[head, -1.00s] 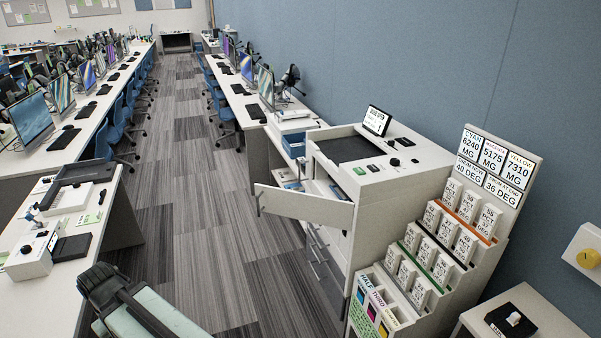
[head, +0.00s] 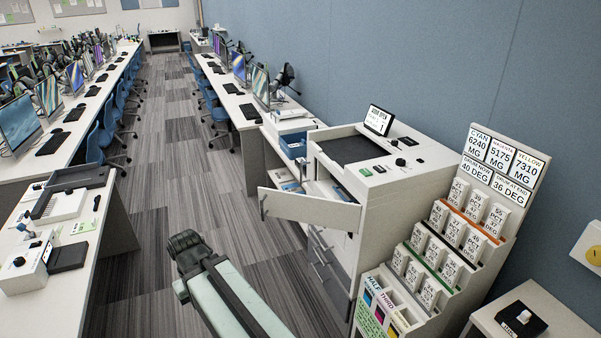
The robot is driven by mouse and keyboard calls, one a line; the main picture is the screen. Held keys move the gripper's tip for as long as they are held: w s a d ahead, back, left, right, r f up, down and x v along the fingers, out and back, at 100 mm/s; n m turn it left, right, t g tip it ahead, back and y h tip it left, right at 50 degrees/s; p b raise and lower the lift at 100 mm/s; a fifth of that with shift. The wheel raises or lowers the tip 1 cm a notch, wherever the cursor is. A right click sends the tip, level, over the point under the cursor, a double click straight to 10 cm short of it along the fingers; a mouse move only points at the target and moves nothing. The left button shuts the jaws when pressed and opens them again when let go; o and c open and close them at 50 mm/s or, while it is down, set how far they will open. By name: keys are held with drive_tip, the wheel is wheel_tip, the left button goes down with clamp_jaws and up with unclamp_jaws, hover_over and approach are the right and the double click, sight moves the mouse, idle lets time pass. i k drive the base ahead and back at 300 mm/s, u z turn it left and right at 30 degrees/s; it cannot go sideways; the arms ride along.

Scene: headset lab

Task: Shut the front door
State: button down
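The front door (head: 308,208) is a white panel on the front of the white printer-like machine (head: 410,175). It stands open, swung out to the left over the aisle, with a dark handle (head: 263,205) at its free left end. The opening (head: 318,190) behind it shows partly. My gripper (head: 186,243) is at the far end of my pale green arm, low in the aisle, left of the door and apart from it. Its fingers are dark and seen from behind, so whether they are open or shut is unclear.
Drawers with dark handles (head: 322,262) sit below the door. A stepped rack of labelled white boxes (head: 445,240) stands right of the machine. A white desk (head: 50,240) borders the left. The striped carpet aisle (head: 195,185) is clear between the desks.

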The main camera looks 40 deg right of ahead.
sight(339, 215)
drive_tip(key=z, duration=0.05)
drive_tip(key=i, duration=1.65)
drive_tip(key=u, duration=0.1)
